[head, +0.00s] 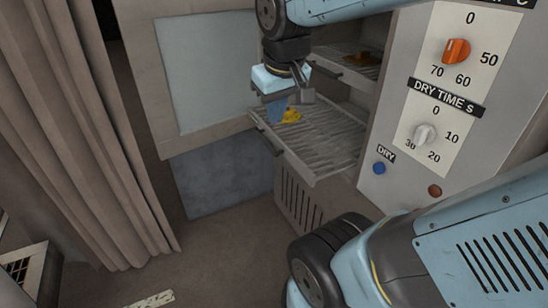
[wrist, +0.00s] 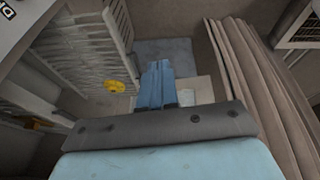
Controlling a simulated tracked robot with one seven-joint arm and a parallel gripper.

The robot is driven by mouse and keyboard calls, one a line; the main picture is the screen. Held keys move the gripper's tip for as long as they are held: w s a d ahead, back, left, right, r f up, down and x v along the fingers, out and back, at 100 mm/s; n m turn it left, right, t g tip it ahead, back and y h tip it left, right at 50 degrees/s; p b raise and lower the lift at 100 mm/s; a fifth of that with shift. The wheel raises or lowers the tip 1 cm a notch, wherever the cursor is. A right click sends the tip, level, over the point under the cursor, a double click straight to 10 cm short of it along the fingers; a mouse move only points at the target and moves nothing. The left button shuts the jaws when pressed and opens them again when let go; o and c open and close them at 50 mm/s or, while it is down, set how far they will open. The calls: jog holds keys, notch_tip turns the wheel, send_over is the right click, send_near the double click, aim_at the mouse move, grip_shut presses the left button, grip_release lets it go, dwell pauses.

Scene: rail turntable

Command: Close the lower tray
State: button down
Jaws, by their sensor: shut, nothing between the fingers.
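The lower tray (head: 325,155) is a slatted metal rack, pulled out of the cabinet. A dark handle (head: 268,141) shows at its front left edge. A yellow piece (head: 291,116) lies on the slats near the far side. My gripper (head: 278,108) is shut and empty, pointing down at the tray's far front area beside the yellow piece; I cannot tell whether it touches the tray. In the wrist view the blue fingers (wrist: 156,88) are together, with the slatted tray (wrist: 75,55) and yellow piece (wrist: 115,86) to their left.
An upper tray (head: 348,72) with an orange-brown piece sits inside the cabinet above. The open cabinet door (head: 210,75) stands at the left. A control panel (head: 440,120) with knobs and buttons is at the right. A brown curtain (head: 75,130) hangs at far left. Floor before the tray is clear.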

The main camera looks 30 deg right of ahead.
jog(key=w+d+f+n+g+h, duration=0.2)
jog(key=w+f+n+g+h, duration=0.15)
jog(key=w+f, duration=0.35)
jog(key=n+h, duration=1.4)
send_near(290, 158)
jog(key=shift+m, duration=0.25)
jog(key=d, duration=0.7)
jog(key=shift+w+r, duration=0.1)
jog(key=shift+w, duration=0.05)
jog(key=shift+a, duration=0.1)
